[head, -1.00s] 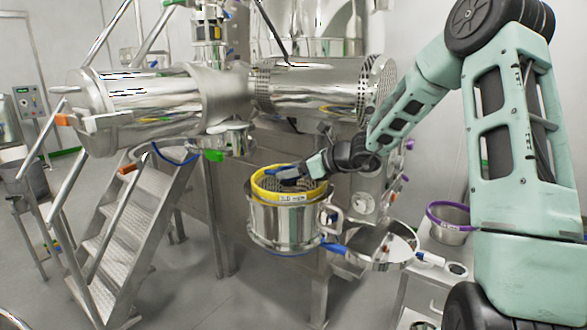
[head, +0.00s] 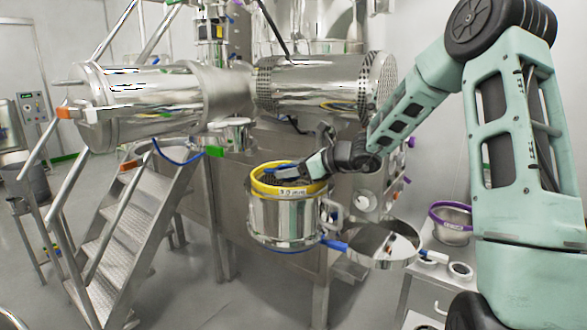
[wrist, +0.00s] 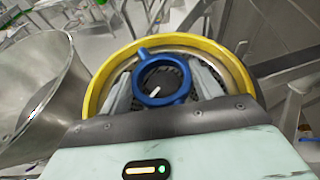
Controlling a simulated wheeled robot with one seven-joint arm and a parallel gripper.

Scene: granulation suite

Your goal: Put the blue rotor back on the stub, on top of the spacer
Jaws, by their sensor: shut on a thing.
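The blue rotor (wrist: 163,101) is a ring with a short arm sticking out. My gripper (wrist: 164,80) is shut on it, with one finger on each side. In the head view my gripper (head: 300,168) holds the rotor (head: 281,169) at the mouth of the yellow-rimmed steel vessel. The yellow rim (wrist: 94,96) surrounds the rotor in the wrist view. Dark mesh and a small pale pin-like shape (wrist: 155,91) show through the ring's opening; I cannot tell if this is the stub. The spacer cannot be made out. The rotor's height above the mesh is unclear.
The steel vessel (head: 285,218) hangs under the machine. A round steel lid (head: 380,245) is swung out at its right. A purple-rimmed bowl (head: 452,222) stands on a trolley farther right. Metal steps (head: 130,240) stand at the left.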

